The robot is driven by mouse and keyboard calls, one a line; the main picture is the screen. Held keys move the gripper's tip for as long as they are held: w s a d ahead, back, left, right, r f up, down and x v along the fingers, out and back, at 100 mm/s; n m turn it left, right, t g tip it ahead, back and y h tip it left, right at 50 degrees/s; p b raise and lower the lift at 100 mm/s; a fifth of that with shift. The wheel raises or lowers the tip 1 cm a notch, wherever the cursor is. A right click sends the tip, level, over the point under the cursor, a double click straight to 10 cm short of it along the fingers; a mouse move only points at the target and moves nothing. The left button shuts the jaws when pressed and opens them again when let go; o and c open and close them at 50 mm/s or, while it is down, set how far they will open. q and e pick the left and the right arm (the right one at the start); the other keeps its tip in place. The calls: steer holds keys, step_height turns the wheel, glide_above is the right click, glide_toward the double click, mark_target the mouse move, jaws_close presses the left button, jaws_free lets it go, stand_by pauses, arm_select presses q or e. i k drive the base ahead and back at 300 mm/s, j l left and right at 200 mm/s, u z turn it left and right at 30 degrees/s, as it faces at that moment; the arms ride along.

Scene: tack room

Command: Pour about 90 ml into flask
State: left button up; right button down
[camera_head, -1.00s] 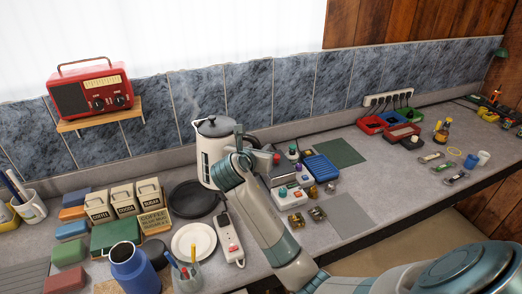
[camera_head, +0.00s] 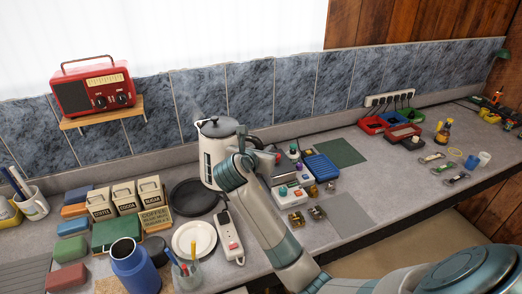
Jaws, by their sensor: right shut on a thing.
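A white kettle (camera_head: 208,155) with a grey lid stands upright on the counter near the tiled wall, with faint steam above its spout. My right gripper (camera_head: 241,143) is at the kettle's right side, shut on its handle; my own wrist partly hides the grip. The blue flask (camera_head: 135,273) stands open and upright at the front left of the counter. I cannot see the level inside either one. My left gripper is not in view.
A dark round pan (camera_head: 195,197), a white plate (camera_head: 194,238), a power strip (camera_head: 229,238) and a glass of pens (camera_head: 187,274) lie between kettle and flask. Labelled canisters (camera_head: 126,197) stand left of the pan. A red radio (camera_head: 92,88) sits on a wall shelf.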

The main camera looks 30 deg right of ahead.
mark_target(132, 263)
steer(key=k, duration=0.95)
